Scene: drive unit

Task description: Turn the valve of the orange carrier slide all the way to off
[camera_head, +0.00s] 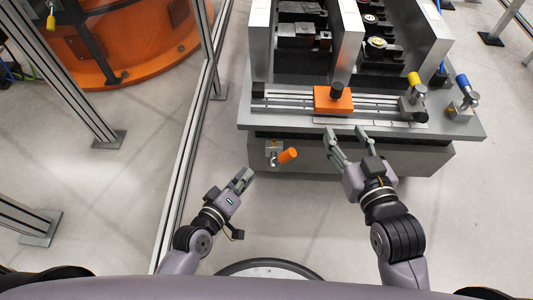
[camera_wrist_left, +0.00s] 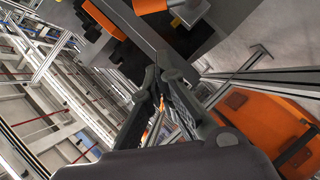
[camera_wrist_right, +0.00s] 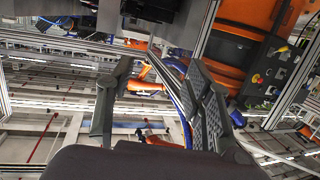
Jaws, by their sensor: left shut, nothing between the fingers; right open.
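The orange carrier slide (camera_head: 343,103) is a block with a black knob, on a rail along the front of the drive unit. A valve with an orange handle (camera_head: 288,156) sits on the unit's front face, below and left of the slide. The handle points right and slightly up in the head view. My left gripper (camera_head: 245,175) is shut and empty, left of and below the valve, apart from it. My right gripper (camera_head: 345,131) is open and empty, at the unit's front edge below the slide. Its spread fingers (camera_wrist_right: 160,75) show in the right wrist view.
A yellow-handled valve (camera_head: 413,80) and a blue-handled valve (camera_head: 463,83) stand on the unit's right side. The floor before the unit is clear.

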